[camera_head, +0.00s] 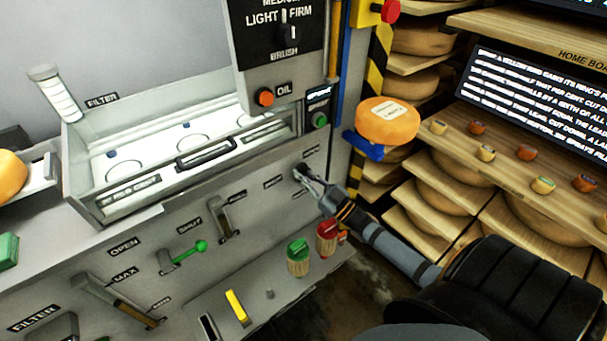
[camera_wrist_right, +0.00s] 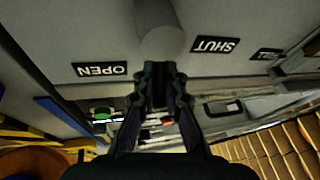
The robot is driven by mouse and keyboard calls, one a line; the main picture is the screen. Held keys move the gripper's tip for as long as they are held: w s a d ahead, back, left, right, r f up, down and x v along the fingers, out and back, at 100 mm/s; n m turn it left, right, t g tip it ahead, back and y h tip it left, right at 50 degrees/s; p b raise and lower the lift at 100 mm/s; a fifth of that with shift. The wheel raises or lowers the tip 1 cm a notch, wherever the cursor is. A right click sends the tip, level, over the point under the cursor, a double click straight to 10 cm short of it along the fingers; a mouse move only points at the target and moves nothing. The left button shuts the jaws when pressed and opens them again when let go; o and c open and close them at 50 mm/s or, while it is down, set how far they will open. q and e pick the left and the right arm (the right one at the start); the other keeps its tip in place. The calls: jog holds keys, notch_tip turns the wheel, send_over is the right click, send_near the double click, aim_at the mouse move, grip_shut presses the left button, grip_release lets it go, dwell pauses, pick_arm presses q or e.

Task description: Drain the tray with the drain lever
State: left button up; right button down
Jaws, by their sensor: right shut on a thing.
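The drain lever (camera_head: 303,176) sits on the sloped grey front panel, below the right end of the tray; its labels are too small to read in the head view. My right gripper (camera_head: 309,183) is shut on it. In the right wrist view the gripper (camera_wrist_right: 160,80) meets a grey cylindrical lever end (camera_wrist_right: 160,42) between an OPEN and a SHUT label. The tray (camera_head: 165,190) is a long pale basin with a dark front handle and a few ring marks inside. I cannot tell how much liquid it holds. My left gripper is out of view.
A green-knobbed lever (camera_head: 197,247) and a grey lever (camera_head: 226,222) stand left on the panel. Green (camera_head: 298,258) and red-topped (camera_head: 327,238) pots stand on a lower ledge. An orange cheese wheel (camera_head: 388,122) sits on a blue holder, beside cheese shelves at right.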

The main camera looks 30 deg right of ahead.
jog(key=c, duration=1.4)
grip_release()
notch_tip(320, 180, up, 10)
jog(key=shift+f, duration=0.1)
jog(key=shift+c, duration=0.2)
